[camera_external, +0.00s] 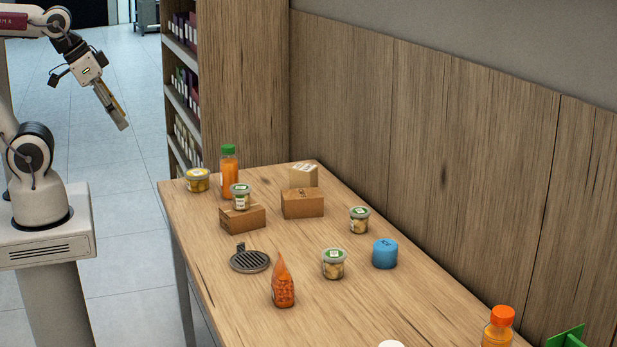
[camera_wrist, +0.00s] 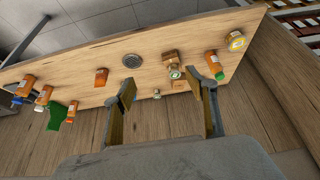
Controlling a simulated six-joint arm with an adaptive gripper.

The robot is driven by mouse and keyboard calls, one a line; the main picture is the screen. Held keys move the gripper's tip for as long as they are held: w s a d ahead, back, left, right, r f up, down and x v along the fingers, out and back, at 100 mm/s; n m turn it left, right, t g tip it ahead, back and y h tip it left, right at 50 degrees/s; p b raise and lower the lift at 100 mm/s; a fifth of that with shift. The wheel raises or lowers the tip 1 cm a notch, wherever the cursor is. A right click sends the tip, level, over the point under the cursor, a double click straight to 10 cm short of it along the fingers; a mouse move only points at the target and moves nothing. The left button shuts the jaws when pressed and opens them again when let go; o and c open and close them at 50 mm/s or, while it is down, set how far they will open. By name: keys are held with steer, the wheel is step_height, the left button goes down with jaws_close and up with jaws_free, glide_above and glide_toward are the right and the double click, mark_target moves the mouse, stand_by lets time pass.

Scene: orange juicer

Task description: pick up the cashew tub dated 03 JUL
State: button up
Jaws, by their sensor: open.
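Several small clear tubs with pale contents stand on the wooden table. A green-lidded tub (camera_external: 241,198) sits on a cardboard box (camera_external: 243,220). Another green-lidded tub (camera_external: 359,221) stands near the wall, and a third tub (camera_external: 333,265) stands mid-table. A yellow-labelled tub (camera_external: 197,180) is at the far left corner and also shows in the wrist view (camera_wrist: 237,41). The dates are too small to read, so I cannot tell which is 03 JUL. My gripper (camera_external: 121,122) is off the table, left of it; in the wrist view its fingers (camera_wrist: 163,82) are apart and empty.
A green-capped juice bottle (camera_external: 229,172) stands close behind the tub on the box. Two more boxes (camera_external: 302,204) (camera_external: 304,176), a round grate (camera_external: 250,261), an orange pouch (camera_external: 283,287) and a blue cylinder (camera_external: 384,254) stand around. The wooden wall (camera_external: 430,140) borders the right side.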

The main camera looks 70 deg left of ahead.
steer(key=shift+w, duration=0.15)
stand_by(0.5)
steer(key=t, duration=0.6)
glide_above(356, 212)
steer(key=s+a, duration=0.2)
steer(key=s, duration=0.8)
step_height(356, 212, down, 15)
steer(key=w+f, duration=0.1)
steer(key=f, duration=0.3)
steer(key=w+d+f+t, duration=0.1)
steer(key=w+f, duration=0.1)
steer(key=f, duration=0.2)
steer(key=w+d+f+t, duration=0.1)
steer(key=f, duration=0.4)
steer(key=shift+w, duration=0.15)
steer(key=shift+w+f, duration=0.1)
steer(key=shift+x, duration=1.15)
